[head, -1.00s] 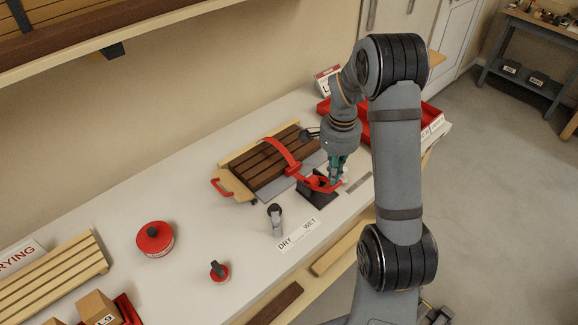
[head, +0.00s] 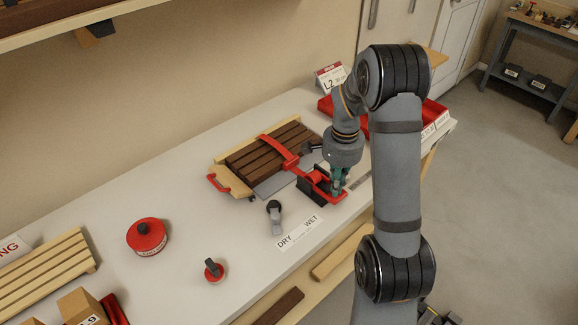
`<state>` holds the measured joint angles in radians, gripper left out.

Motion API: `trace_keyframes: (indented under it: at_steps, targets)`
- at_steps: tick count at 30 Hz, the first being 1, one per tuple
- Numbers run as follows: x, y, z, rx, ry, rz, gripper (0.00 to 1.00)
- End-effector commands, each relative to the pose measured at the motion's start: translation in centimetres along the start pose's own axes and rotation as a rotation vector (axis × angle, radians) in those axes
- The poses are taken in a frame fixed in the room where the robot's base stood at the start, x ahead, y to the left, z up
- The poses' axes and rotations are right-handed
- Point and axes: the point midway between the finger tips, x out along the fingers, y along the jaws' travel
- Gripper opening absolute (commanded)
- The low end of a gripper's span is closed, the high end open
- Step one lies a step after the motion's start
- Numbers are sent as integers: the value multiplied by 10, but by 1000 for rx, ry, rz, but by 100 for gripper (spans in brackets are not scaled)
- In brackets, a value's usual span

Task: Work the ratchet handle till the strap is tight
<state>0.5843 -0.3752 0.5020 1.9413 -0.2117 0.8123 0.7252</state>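A red strap (head: 278,151) runs over a bundle of dark brown wooden slats (head: 254,156) on a light wooden board. The strap leads down to a dark ratchet block (head: 304,188) at the bench's front side. The red ratchet handle (head: 325,190) extends to the right from the block, low near the bench top. My gripper (head: 337,190), with greenish fingers, points down at the handle's right end. The fingertips are partly hidden, so I cannot tell whether they are closed on the handle. From this view I cannot tell how taut the strap is.
A red round tin (head: 147,236) and a small red-based item (head: 213,269) stand further left. A red tray (head: 432,112) lies behind my arm.

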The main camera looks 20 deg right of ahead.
Motion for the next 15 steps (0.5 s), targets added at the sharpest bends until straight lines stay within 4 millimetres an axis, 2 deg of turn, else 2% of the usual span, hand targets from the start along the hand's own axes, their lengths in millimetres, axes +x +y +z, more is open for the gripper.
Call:
trace_keyframes:
  at_steps: [1,7,15]
  targets:
    - [8,0,0,0,0,0,0]
    - [-3,0,0,-1,0,0,0]
    - [-36,-4,0,-1,1,-1,0]
